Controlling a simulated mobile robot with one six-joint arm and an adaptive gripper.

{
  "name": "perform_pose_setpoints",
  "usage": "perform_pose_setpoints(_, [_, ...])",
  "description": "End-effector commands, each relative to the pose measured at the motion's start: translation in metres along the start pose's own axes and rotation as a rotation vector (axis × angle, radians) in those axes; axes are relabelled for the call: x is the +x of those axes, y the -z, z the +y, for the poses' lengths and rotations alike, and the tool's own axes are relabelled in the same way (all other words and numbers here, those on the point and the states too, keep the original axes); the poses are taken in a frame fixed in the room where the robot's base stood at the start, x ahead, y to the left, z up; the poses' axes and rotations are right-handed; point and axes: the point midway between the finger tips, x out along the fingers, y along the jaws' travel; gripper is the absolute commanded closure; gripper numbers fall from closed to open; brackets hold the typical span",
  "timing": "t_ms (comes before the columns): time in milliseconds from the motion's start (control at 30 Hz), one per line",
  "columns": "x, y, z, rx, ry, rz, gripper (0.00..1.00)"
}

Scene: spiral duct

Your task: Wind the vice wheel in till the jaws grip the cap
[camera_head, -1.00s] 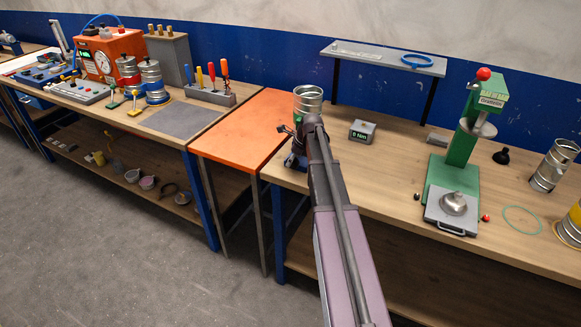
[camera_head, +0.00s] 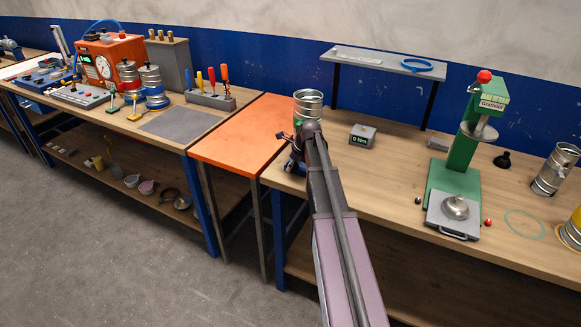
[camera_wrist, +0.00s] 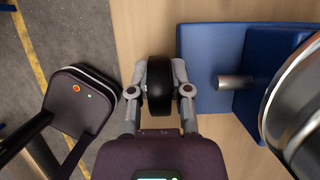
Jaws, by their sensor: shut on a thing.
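In the wrist view my gripper (camera_wrist: 158,92) is shut on the black vice wheel (camera_wrist: 159,82), one finger on each side of its rim. The wheel stands beside the blue vice (camera_wrist: 208,65), and a short grey shaft (camera_wrist: 235,82) shows on the vice's side. A shiny metal cap (camera_wrist: 297,105) shows at the right edge, cut off by the frame. In the head view the cap (camera_head: 308,101) stands upright at the near bench's left end, its lower part behind my arm. The wheel is hidden there, and I cannot tell whether the jaws touch the cap.
A small grey readout box (camera_head: 363,136) shows 0 Nm. A green press (camera_head: 458,155) and another metal duct piece (camera_head: 553,168) stand to the right. A raised grey shelf (camera_head: 385,62) is behind. An orange tabletop (camera_head: 243,132) adjoins on the left.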

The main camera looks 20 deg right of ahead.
Motion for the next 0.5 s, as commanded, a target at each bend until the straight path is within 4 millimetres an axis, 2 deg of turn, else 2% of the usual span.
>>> perform_pose_setpoints(267, [0.0009, 0.0012, 0.0022, -0.001, -0.007, -0.022, 1.0])
perform_pose_setpoints(500, [0.0024, 0.0034, 0.003, -0.001, -0.007, -0.107, 1.0])
